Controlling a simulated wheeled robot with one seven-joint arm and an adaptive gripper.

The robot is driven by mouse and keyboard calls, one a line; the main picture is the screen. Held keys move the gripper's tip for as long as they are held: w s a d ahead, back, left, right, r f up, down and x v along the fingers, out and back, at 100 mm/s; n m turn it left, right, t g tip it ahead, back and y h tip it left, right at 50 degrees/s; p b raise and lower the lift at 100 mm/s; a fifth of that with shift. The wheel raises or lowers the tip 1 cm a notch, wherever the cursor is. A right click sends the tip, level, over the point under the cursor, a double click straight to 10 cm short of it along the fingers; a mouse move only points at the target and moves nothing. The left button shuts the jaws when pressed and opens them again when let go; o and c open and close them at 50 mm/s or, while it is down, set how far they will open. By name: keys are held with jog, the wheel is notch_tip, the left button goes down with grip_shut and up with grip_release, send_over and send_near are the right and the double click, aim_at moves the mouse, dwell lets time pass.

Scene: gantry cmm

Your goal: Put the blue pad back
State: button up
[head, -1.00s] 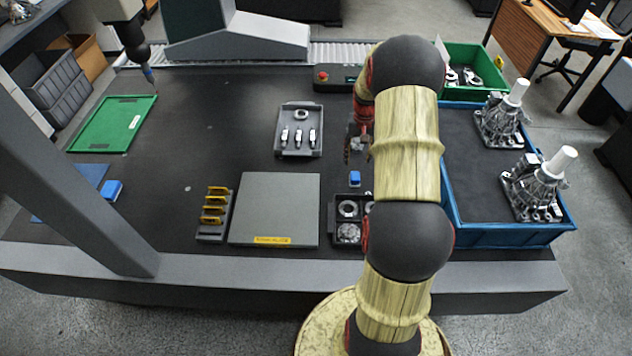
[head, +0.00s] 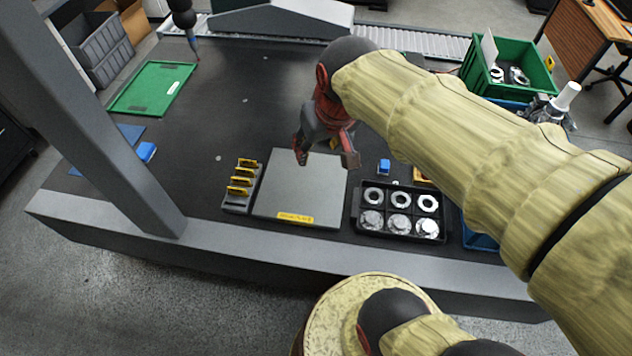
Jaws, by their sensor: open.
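A small blue block (head: 384,166) sits on the dark table just behind the black parts tray. Another blue block (head: 146,151) lies at the left, beside a flat blue mat (head: 129,133) that the gantry leg partly hides. I cannot tell which of these is the pad. My gripper (head: 326,158) is open and empty, pointing down above the back part of the grey plate (head: 300,195). It is to the left of the small blue block and apart from it.
The black parts tray (head: 399,236) holds several rings and discs. A rack (head: 236,204) with yellow pieces stands left of the plate. A green tray (head: 150,88) lies at the back left, and a green bin (head: 545,88) stands at the back right. The table's middle left is clear.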

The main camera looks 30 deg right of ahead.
jog(key=s+a+n+t, duration=0.1)
jog(key=s+a, duration=0.4)
jog(key=s, duration=0.3)
jog(key=shift+n+y, duration=0.3)
